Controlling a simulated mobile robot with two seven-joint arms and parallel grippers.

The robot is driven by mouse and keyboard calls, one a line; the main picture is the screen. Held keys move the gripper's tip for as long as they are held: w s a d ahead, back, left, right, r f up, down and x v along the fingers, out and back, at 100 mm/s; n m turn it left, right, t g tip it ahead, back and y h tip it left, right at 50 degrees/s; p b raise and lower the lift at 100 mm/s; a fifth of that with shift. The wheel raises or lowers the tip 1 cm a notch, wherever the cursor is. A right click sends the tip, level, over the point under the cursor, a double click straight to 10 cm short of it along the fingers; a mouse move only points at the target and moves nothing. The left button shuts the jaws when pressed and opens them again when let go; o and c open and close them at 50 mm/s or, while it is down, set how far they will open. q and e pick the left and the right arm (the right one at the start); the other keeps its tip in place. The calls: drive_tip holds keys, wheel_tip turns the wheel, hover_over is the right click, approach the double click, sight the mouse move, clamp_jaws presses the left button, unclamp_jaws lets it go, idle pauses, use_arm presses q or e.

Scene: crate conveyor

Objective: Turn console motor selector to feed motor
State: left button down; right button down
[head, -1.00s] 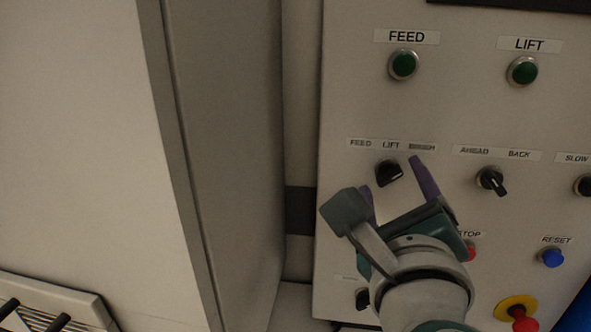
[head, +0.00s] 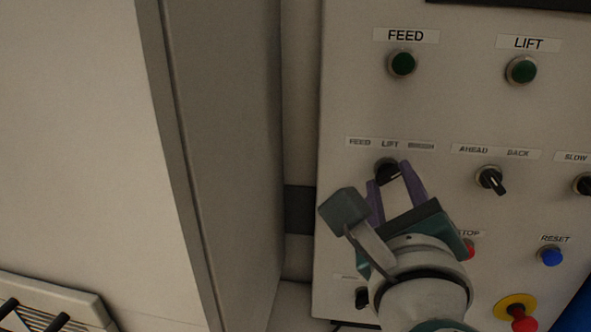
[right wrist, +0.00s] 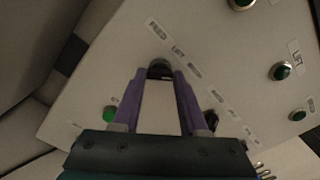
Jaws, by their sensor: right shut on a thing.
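The motor selector (head: 385,166) is a black knob on the console (head: 420,105), under a label strip (head: 390,145) reading FEED, LIFT and a third blurred word. My right gripper (head: 391,172) has its two purple fingers closed on the knob from below right. In the right wrist view the selector (right wrist: 160,68) sits between the fingertips (right wrist: 160,74), under the FEED and LIFT label. The fingers hide much of the knob, so I cannot tell which way it points. My left gripper is not in view.
An AHEAD/BACK selector (head: 491,180) is to the right, with a blue RESET button (head: 550,256) and a red knob on a yellow ring (head: 518,311) below it. Green FEED (head: 402,64) and LIFT (head: 521,70) buttons are above. A grey cabinet (head: 225,150) stands left.

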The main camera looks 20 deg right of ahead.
drive_tip(key=n+p, duration=0.3)
drive_tip(key=n, duration=0.1)
drive_tip(key=shift+r, duration=0.15)
drive_tip(key=n+p, duration=0.3)
drive_tip(key=n, duration=0.2)
drive_tip(key=shift+n, duration=0.4)
drive_tip(key=n+p, duration=0.2)
drive_tip(key=n, duration=0.3)
drive_tip(key=shift+f+n+p, duration=0.15)
drive_tip(key=shift+n+p, duration=0.25)
drive_tip(key=shift+n, duration=0.8)
drive_tip(key=shift+f+n+p, duration=0.1)
drive_tip(key=shift+n+p, duration=0.25)
drive_tip(key=shift+n, duration=0.85)
drive_tip(key=shift+c, duration=2.2)
unclamp_jaws()
